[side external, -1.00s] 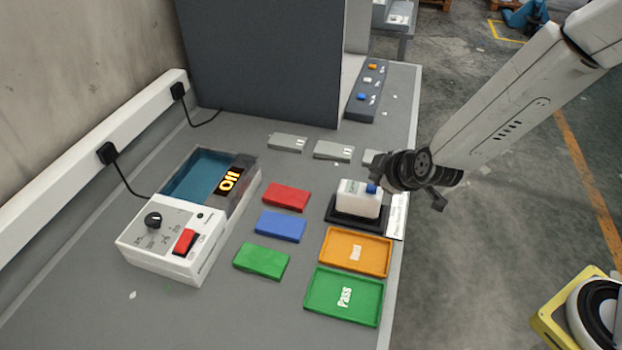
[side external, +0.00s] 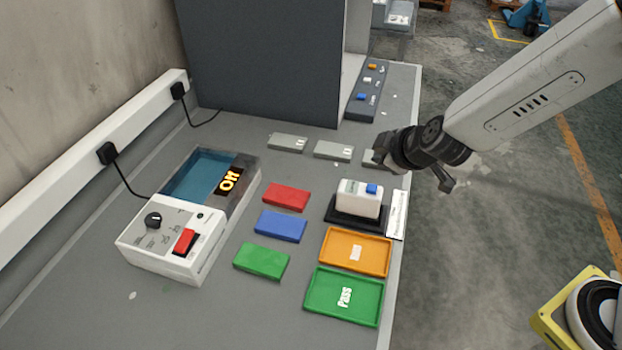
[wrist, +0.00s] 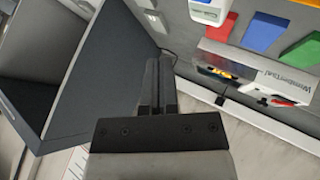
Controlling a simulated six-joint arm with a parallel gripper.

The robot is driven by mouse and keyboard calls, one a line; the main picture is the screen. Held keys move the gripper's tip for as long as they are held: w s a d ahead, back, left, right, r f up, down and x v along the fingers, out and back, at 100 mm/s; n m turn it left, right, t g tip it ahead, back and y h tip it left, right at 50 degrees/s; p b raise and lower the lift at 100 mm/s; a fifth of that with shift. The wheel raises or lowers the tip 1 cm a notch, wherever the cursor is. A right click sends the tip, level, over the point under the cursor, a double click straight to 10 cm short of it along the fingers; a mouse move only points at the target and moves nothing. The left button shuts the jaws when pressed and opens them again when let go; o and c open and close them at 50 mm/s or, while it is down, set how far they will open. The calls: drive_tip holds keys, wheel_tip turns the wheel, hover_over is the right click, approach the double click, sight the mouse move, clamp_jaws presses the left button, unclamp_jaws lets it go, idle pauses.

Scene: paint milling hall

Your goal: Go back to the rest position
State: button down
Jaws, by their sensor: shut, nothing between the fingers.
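My gripper (side external: 383,150) hangs in the air near the bench's right edge, beyond the white block. Its fingers are together and empty in the wrist view (wrist: 158,85). The arm reaches in from the upper right. The white block with a blue button (side external: 359,198) stands upright on a black base (side external: 342,219), apart from my gripper; part of it shows at the top of the wrist view (wrist: 210,10).
Red (side external: 286,197), blue (side external: 281,226) and green (side external: 262,261) blocks lie beside an orange tray (side external: 333,262) and a green "Pass" tray (side external: 316,310). A white-and-grey machine (side external: 140,243) stands left. A dark cabinet (side external: 265,60) stands behind. Open floor lies right.

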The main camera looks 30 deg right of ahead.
drive_tip(key=shift+d, duration=0.15)
idle(0.4)
drive_tip(key=s+d+f+m+g, duration=0.3)
drive_tip(key=s+d+m+g, duration=0.3)
drive_tip(key=s, duration=0.7)
drive_tip(key=d+m, duration=0.2)
drive_tip(key=d, duration=0.2)
drive_tip(key=shift+s+d+g, duration=0.3)
drive_tip(key=shift+d, duration=0.05)
